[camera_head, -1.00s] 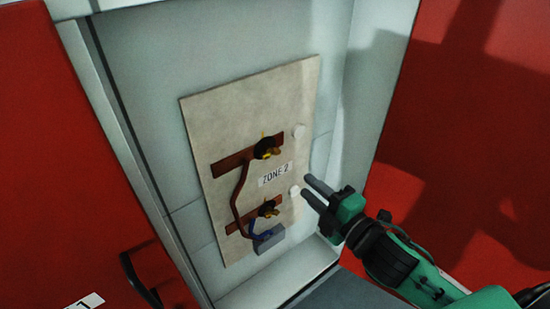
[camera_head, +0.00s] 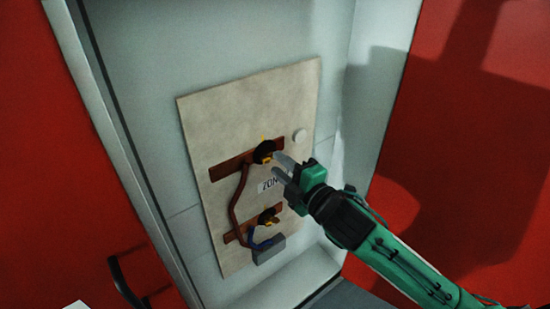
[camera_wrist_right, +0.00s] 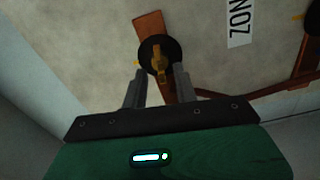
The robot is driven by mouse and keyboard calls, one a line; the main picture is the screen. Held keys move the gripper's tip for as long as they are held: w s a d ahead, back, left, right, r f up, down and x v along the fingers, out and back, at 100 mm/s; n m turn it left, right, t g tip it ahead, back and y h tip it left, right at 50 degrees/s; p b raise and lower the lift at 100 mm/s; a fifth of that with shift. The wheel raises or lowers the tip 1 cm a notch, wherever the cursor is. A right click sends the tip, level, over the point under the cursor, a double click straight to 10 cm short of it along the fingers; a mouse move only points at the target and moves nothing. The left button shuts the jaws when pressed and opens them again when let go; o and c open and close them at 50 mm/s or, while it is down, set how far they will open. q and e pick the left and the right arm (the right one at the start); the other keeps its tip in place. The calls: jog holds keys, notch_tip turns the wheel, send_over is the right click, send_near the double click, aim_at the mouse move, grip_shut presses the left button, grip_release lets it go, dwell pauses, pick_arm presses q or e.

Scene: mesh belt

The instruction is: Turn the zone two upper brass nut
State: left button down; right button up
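The zone two upper brass nut (camera_head: 265,150) sits on a dark round base on the upper copper bar (camera_head: 230,166) of the beige panel. My right gripper (camera_head: 277,164) is open, its fingertips just to the lower right of the nut in the head view. In the right wrist view the brass nut (camera_wrist_right: 158,62) shows ahead of and between the two separated fingers (camera_wrist_right: 153,80), on its black round base. The fingers do not visibly grip it. The ZONE 2 label (camera_head: 268,186) is partly hidden behind the gripper. My left gripper is not in view.
A lower brass nut (camera_head: 267,216) sits on the lower copper bar, with blue and copper wires and a grey block (camera_head: 268,249) near it.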

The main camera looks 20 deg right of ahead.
aim_at(270, 157)
jog(key=shift+x, duration=1.4)
jog(key=shift+c, duration=0.4)
grip_shut()
